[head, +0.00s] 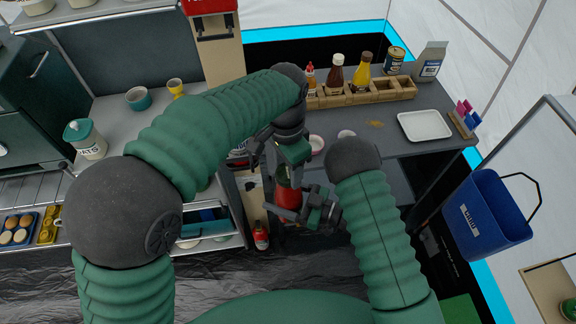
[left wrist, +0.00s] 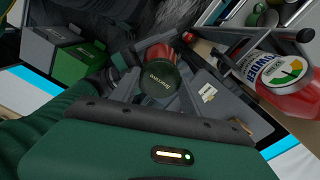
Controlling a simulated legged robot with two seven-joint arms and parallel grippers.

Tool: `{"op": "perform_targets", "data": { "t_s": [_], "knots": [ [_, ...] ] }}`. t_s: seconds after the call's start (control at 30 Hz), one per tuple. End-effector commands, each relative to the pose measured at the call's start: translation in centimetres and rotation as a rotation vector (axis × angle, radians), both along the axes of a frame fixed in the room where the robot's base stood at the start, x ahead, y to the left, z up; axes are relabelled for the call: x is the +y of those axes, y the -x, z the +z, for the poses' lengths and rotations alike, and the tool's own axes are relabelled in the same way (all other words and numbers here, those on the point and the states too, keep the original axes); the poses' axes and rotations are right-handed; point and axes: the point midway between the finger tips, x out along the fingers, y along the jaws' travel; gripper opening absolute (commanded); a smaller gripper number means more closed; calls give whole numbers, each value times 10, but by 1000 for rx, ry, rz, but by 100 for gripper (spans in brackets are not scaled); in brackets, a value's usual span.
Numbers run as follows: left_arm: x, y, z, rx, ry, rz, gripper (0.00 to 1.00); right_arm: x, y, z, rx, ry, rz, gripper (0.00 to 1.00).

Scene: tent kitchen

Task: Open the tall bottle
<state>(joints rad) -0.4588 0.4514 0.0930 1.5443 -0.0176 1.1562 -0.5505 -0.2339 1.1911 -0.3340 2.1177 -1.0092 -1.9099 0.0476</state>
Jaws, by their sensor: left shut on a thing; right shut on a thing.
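The tall bottle (head: 287,195) shows in the head view as a red body between my two grippers. In the left wrist view its round dark green cap (left wrist: 157,88) faces the camera, with some of the red body (left wrist: 158,53) beyond it. My left gripper (head: 279,170) reaches down from above and is shut on the cap; its fingers lie either side of it in the left wrist view. My right gripper (head: 290,207) comes in from the right and is shut on the bottle's red body. Much of the bottle is hidden by the grippers, and I cannot tell whether the cap has turned.
A red powder extinguisher (left wrist: 288,85) stands close by, low beside the cabinet (head: 260,236). The counter behind holds a wooden rack (head: 362,96) with sauce bottles and a white tray (head: 425,125). A blue bin (head: 487,215) hangs at the right. Shelves stand at the left.

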Motion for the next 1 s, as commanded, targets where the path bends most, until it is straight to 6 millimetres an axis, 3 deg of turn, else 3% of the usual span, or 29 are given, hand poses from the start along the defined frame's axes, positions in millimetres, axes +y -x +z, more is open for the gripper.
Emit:
{"op": "perform_targets", "data": {
  "t_s": [0.03,0.13,0.27,0.6,0.93,0.97,1.0],
  "knots": [
    [1,-1,1,-2,-1,1,17,0,0,2,-5,-4,1,0],
    [1,-1,1,-3,0,1,5,0,0,2,-5,-4,1,0],
    [1,-1,1,-2,-2,62,4,0,0,2,-5,-4,1,0],
    [0,-1,1,8,-16,730,4,0,0,2,-5,-4,1,0],
    [0,-2,1,8,-17,791,4,1,0,2,-4,-4,2,0],
    [0,-2,1,8,-17,791,56,1,0,2,-4,-4,2,0],
    [0,-1,1,9,-16,791,61,1,0,2,-4,-4,2,0]
  ]
}}
